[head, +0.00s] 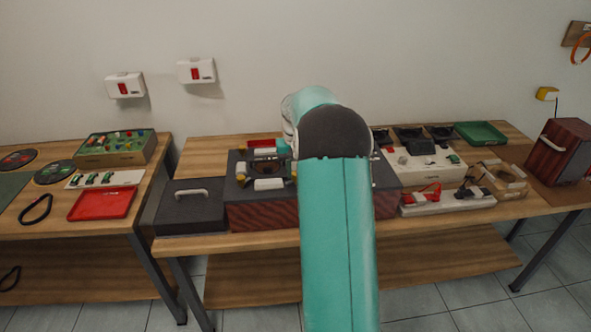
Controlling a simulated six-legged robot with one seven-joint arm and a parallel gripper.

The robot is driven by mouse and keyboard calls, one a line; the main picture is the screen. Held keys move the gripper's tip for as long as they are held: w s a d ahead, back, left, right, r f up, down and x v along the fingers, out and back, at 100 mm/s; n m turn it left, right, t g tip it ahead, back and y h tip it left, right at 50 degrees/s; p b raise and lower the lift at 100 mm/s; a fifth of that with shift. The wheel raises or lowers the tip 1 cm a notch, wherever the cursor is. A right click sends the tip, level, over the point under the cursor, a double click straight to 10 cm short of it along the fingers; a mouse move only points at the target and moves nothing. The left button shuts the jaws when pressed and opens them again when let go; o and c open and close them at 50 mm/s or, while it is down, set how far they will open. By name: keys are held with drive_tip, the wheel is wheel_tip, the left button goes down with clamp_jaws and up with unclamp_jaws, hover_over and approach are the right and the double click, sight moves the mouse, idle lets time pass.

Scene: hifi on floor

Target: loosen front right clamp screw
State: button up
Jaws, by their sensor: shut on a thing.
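The hi-fi unit (262,217), a dark-topped box with a reddish wood front, stands on the middle table in the head view. Pale blocks and small yellow and dark parts show in its open top on the left. My teal arm covers its middle and much of its right side. My gripper is hidden behind the arm, so its fingers and anything between them do not show. I cannot make out the front right clamp screw; that area is behind my arm.
To the right are a white box (427,168), a power strip (447,201), a green tray (480,132) and a wooden speaker (557,152). A red tray (102,203) lies on the left table.

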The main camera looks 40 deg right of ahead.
drive_tip(key=n, duration=0.7)
idle(0.5)
drive_tip(key=o, duration=1)
drive_tip(key=shift+r, duration=0.1)
wheel_tip(320, 180, up, 14)
drive_tip(key=shift+f, duration=0.15)
